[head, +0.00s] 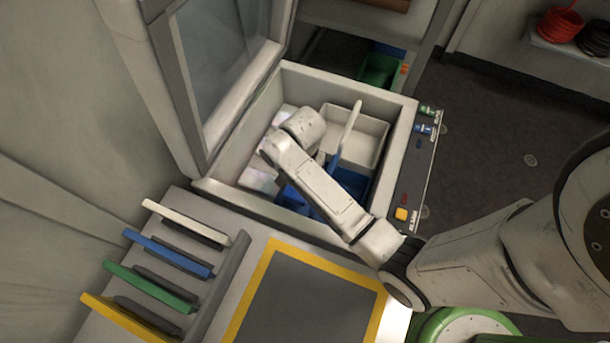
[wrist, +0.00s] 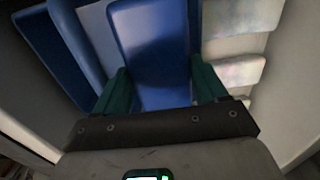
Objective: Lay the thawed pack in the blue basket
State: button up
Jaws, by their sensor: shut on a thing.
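My gripper (wrist: 160,70) reaches down into the open chest and is hidden behind my arm in the head view. In the wrist view its two green fingers are shut on a flat, smooth blue pack (wrist: 152,40) with rounded corners. The blue basket (wrist: 45,55) shows as dark blue walls left of the pack in the wrist view. In the head view, blue (head: 292,199) shows in the chest's near part, mostly covered by my arm. I cannot tell whether the pack touches the basket.
Pale frosted packs (wrist: 232,75) lie right of my gripper in the wrist view. A white basket (head: 362,140) stands at the chest's far right. The chest walls (head: 240,208) surround my arm. The glass lid (head: 222,60) stands open. A slotted rack (head: 165,265) stands outside, beside a yellow-edged mat (head: 300,300).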

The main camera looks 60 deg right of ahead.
jog(key=shift+f, duration=2.4)
jog(key=shift+f+b, duration=0.3)
jog(key=shift+f, duration=0.3)
jog(key=o, duration=1)
